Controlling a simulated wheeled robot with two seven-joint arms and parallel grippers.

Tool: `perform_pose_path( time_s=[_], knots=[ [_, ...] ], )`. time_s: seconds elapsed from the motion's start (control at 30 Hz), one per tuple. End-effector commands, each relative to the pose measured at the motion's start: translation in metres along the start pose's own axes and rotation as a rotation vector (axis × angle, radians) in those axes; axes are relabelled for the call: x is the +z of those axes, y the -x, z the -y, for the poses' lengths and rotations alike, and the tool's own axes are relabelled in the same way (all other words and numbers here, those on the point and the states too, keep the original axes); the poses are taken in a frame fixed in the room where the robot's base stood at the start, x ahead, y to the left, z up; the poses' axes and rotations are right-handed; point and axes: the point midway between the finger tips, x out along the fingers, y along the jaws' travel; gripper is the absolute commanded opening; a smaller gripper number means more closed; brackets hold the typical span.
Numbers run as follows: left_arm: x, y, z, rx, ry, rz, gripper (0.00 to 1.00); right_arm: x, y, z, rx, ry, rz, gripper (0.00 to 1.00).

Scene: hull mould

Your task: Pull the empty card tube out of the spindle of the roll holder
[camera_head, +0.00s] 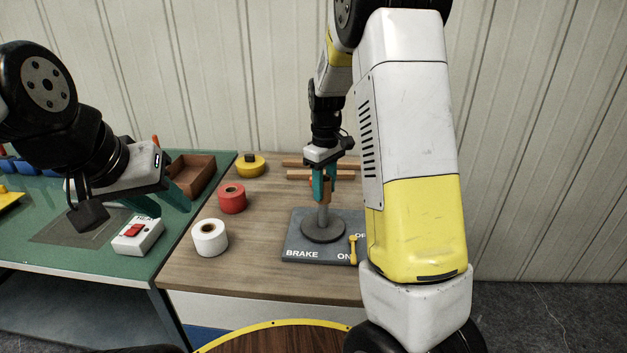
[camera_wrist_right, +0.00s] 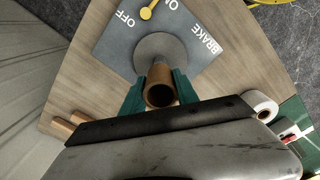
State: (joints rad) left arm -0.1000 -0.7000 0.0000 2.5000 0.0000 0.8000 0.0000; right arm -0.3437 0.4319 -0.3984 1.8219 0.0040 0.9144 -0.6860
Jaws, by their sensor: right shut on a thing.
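The brown card tube (camera_head: 327,188) is upright between the teal fingers of my right gripper (camera_head: 322,186), which is shut on it. In the right wrist view the tube (camera_wrist_right: 160,95) shows its open, hollow upper end between my right fingertips (camera_wrist_right: 160,88). The grey spindle (camera_head: 322,218) of the roll holder rises from a round disc and shows bare below the tube. I cannot tell whether the spindle's tip is inside the tube. The holder's dark base (camera_head: 300,243) carries the words BRAKE and ON. My left gripper (camera_head: 172,197) is over the green table, away from the holder.
A yellow brake lever (camera_head: 353,250) stands on the base. On the wooden table are a white roll (camera_head: 210,238), a red roll (camera_head: 232,198) and a yellow roll (camera_head: 250,166). Brown tubes (camera_head: 305,174) lie behind the holder. A switch box (camera_head: 137,234) sits on the green table.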

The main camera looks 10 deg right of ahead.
Motion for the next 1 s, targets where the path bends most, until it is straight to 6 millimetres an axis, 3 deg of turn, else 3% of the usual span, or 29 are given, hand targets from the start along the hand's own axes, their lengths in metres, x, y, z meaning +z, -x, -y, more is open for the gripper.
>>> perform_pose_path(
  time_s=[0.23,0.6,1.0],
  knots=[
    [0.0,0.0,0.0,0.0,0.0,0.0,0.36,0.0,0.005,0.0,0.0,0.0,-0.001,0.0],
    [0.0,0.0,0.0,0.0,0.0,0.0,0.36,0.0,0.03,0.0,0.0,0.0,-0.001,0.0],
    [0.0,0.0,0.0,0.0,0.0,0.0,0.36,0.0,0.033,0.0,0.001,0.0,-0.001,0.0]
  ],
)
